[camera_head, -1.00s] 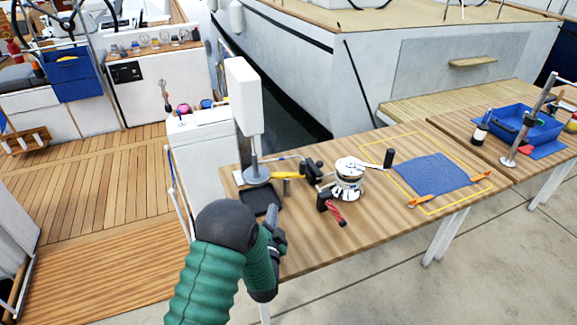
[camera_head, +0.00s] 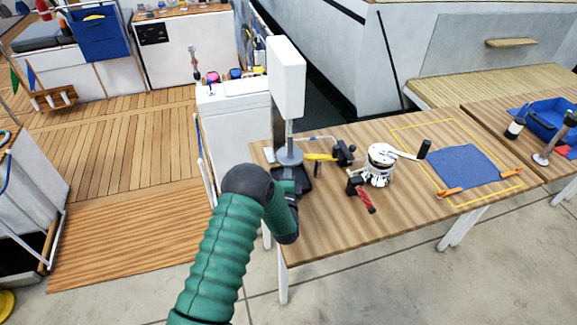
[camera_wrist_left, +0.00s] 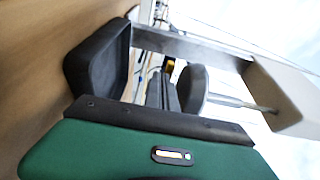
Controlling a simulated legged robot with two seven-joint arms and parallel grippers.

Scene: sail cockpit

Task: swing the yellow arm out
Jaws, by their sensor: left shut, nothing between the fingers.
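In the left wrist view a small yellow part (camera_wrist_left: 169,65) shows just beyond my fingers. My left gripper (camera_wrist_left: 162,92) is shut and empty, with the round base (camera_wrist_left: 194,88) close on its right. In the head view my green forearm and wrist hide most of it, near the black tray. I cannot tell whether it touches the yellow arm. My right gripper is out of view.
The black tray (camera_wrist_left: 99,58) stands close to my fingers. The white box (camera_head: 286,76) rises above the bench. A chrome winch (camera_head: 379,165) with a handle and a red-handled tool (camera_head: 365,196) are to the right. A blue cloth (camera_head: 466,166) lies farther right.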

